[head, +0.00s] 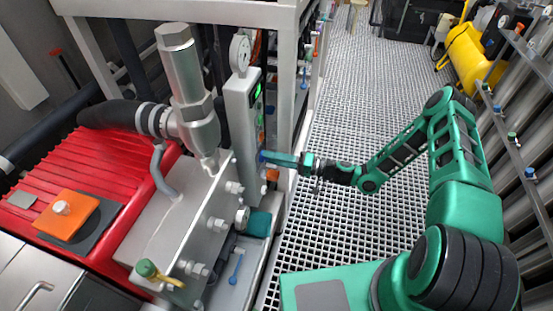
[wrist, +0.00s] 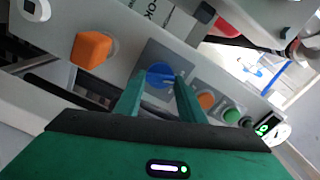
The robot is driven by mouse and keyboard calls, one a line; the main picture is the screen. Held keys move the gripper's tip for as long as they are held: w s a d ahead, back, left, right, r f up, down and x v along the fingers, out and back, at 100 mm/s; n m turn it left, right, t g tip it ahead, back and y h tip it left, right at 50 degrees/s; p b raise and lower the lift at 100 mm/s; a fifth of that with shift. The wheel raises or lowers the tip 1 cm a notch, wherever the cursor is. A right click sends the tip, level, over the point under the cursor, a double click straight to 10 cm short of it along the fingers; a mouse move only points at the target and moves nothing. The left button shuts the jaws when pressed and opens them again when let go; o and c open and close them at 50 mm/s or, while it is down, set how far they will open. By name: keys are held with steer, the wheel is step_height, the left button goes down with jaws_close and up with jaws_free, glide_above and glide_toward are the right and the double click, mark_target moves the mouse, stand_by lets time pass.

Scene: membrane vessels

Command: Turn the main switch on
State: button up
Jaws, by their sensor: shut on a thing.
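A blue round knob (wrist: 160,75) sits on a grey square plate on a pale control panel, in the wrist view. It looks like a rotary switch, and I cannot read a label naming it the main switch. My gripper (wrist: 158,91) has its two green fingers on either side of the knob, shut on it. In the head view my gripper (head: 268,157) reaches left to the face of the upright grey panel (head: 238,115). The fingertips and the knob are small there, and the knob's exact angle is hard to tell.
An orange button (wrist: 206,101), a green button (wrist: 231,115) and a lit display (wrist: 268,129) sit right of the knob. An orange block (wrist: 91,49) is to its left. A gauge (head: 240,52) tops the panel. The grating floor (head: 340,110) is clear.

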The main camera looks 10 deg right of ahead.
steer(key=m, duration=0.6)
steer(key=shift+s+a+f, duration=0.1)
steer(key=shift+a+f, duration=0.05)
steer(key=shift+a, duration=0.05)
steer(key=shift+f+m, duration=0.15)
steer(key=shift+m, duration=1.85)
steer(key=shift+s, duration=0.1)
steer(key=o, duration=1)
steer(key=shift+o, duration=0.2)
steer(key=shift+d, duration=0.15)
